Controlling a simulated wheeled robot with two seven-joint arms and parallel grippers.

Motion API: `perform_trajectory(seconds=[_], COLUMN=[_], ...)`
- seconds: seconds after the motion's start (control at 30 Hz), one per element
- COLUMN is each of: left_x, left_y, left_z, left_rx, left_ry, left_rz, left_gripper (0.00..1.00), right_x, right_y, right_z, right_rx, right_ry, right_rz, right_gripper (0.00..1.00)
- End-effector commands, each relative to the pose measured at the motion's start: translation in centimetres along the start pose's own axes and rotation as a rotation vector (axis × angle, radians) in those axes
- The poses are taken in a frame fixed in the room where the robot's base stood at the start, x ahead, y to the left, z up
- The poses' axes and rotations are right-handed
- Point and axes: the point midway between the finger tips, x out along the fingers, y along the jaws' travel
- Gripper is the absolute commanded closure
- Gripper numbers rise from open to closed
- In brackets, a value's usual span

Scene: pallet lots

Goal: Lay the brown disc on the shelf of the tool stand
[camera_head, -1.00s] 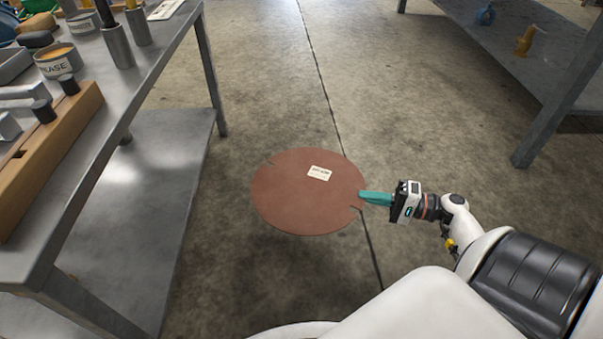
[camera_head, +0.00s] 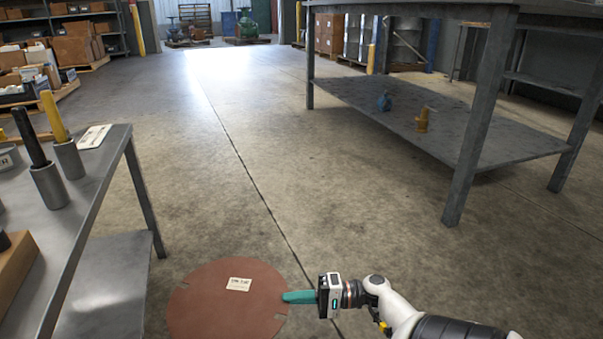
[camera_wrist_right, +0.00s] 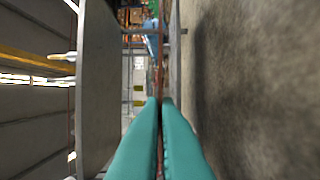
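The brown disc (camera_head: 215,312) is flat and round, with a white label and small notches in its rim. Its lower part is cut off by the picture's bottom edge. My right gripper (camera_head: 286,297) is shut on the disc's right rim and holds it about level above the floor. In the right wrist view the disc (camera_wrist_right: 160,70) shows edge-on as a thin brown line between the teal fingers (camera_wrist_right: 161,102). Two metal stands have a lower shelf: one at left (camera_head: 105,285), one at right (camera_head: 440,125). My left gripper is out of view.
The left stand's top (camera_head: 85,180) carries tool holders, a tin and a wooden block. Open concrete floor (camera_head: 270,150) lies between the stands. Stocked racks stand far back.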

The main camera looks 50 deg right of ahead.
Motion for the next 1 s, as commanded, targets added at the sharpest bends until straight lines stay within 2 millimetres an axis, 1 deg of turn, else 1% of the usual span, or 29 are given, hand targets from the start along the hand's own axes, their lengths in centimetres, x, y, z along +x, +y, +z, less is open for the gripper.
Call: perform_trajectory(seconds=[0.1, 1.0], left_x=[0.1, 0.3], left_y=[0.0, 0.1], left_z=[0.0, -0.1], left_rx=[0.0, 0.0], left_ry=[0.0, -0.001], left_rz=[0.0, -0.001], left_gripper=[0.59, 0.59], right_x=[1.4, 11.8], right_y=[-0.1, -1.5], right_z=[-0.4, -3.2], right_rx=[-0.001, -0.001], right_ry=[0.002, 0.001], right_rz=[0.003, 0.003], right_gripper=[1.0, 1.0])
